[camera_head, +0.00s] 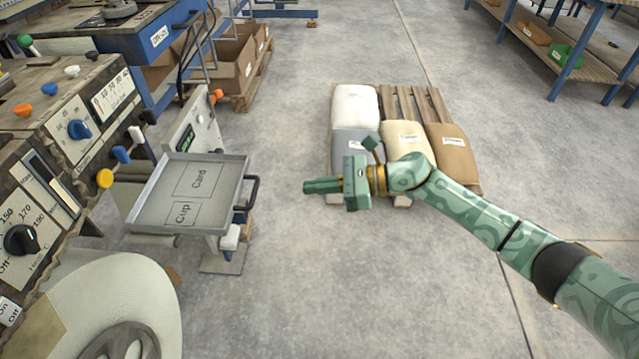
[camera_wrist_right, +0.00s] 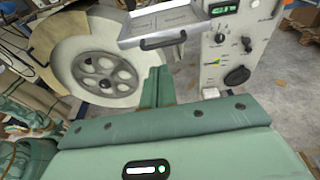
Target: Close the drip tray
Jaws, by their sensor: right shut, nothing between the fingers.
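The drip tray (camera_head: 160,205) is a shallow grey metal tray with outlines marked Card and Cup on its floor. It sticks out from the machine at the left in the head view, with its dark handle (camera_head: 254,190) on its right side. The floor looks empty. My right gripper (camera_head: 309,186) is to the right of the handle, apart from it, pointing left toward it. Its fingers are shut and hold nothing. In the right wrist view, the tray (camera_wrist_right: 188,29) and its handle (camera_wrist_right: 163,43) lie beyond the shut fingers (camera_wrist_right: 157,72). My left gripper is not in view.
The machine's control panel (camera_head: 75,130) with knobs stands at the left. A pallet with several sacks (camera_head: 405,145) lies behind my right gripper. The floor (camera_head: 330,290) in front is clear.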

